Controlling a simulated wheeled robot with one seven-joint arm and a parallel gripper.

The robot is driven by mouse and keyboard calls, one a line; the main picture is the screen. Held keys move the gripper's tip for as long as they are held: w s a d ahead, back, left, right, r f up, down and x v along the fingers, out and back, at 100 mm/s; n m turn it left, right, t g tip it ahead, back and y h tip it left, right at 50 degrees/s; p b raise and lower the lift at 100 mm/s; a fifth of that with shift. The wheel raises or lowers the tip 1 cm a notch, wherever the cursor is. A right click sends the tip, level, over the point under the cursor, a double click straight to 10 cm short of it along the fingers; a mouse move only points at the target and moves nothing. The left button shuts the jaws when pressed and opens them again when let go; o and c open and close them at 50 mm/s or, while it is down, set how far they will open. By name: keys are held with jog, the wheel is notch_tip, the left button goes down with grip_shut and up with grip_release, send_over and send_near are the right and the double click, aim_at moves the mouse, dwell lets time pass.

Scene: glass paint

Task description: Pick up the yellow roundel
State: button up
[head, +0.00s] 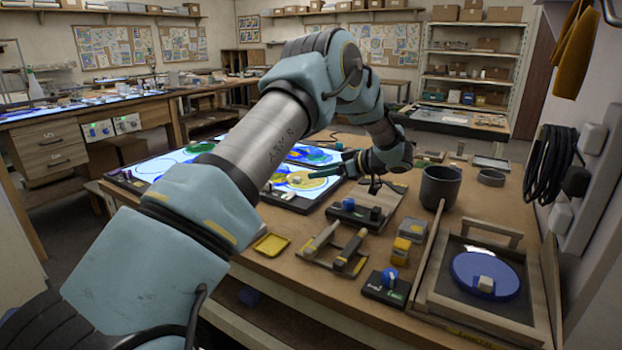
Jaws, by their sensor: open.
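The yellow roundel (314,184) lies on the lit panel (160,170) in the middle of the head view. A small pale knob-like piece shows at its left part. My gripper (336,170) is at the right side of the roundel, low and pointing left towards it. The jaws are open and nothing shows between them. My arm crosses the view in front and hides part of the panel. I cannot tell whether the fingers touch the roundel.
Green and blue pieces (314,155) lie on the panel behind the roundel. A blue disc (485,275) sits in a wooden frame at right.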

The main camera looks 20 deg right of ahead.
aim_at(298, 178)
jog(key=shift+x, duration=1.25)
jog(key=p+x, duration=0.1)
jog(key=x, duration=0.2)
jog(key=p+x, duration=0.2)
jog(key=shift+w+a+f, duration=0.15)
jog(key=shift+w+f, duration=0.1)
jog(key=shift+f, duration=0.2)
grip_shut()
